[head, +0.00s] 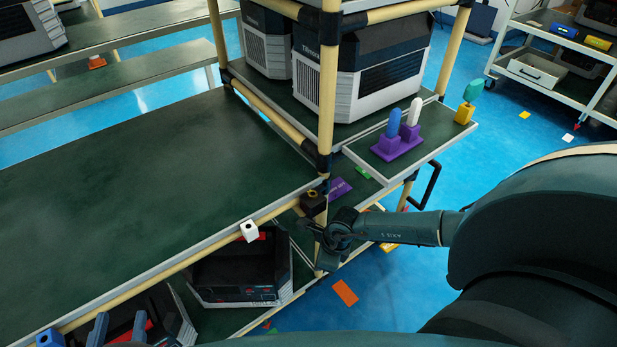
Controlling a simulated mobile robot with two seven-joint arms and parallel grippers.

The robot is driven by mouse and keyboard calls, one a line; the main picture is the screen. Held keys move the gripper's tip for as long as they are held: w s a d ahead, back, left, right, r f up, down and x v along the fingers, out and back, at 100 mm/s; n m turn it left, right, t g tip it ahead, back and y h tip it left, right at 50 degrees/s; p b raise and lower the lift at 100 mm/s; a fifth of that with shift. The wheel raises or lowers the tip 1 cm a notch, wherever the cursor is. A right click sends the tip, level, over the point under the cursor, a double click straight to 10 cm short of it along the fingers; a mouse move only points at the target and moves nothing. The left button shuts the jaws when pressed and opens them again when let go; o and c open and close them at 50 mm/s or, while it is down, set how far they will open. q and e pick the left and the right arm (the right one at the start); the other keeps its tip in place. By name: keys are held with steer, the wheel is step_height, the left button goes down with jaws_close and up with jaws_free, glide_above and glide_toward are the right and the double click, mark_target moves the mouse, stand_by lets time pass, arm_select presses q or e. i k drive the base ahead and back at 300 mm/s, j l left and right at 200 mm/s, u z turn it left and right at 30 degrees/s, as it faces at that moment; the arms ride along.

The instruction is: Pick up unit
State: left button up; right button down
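A dark unit (235,275) with red marks and a light grey casing lies on the lower shelf below the bench edge. A second dark unit (165,312) with red parts is partly in view at the bottom left. My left gripper (118,325) shows at the bottom left as two blue-grey fingers set apart, close to the second unit; its body is cut off. My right gripper (333,238) is dark and small, beside the rack post and right of the first unit; its fingers are hard to make out. More grey units (372,75) stand on the rack shelf.
The long green bench (130,190) is bare. A tan rack post (327,100) stands near the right arm. A side tray holds a purple stand (397,145) with blue and white pieces. A cart (535,75) stands at the back right.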

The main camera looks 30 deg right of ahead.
mark_target(221, 279)
steer(key=k+j, duration=1.25)
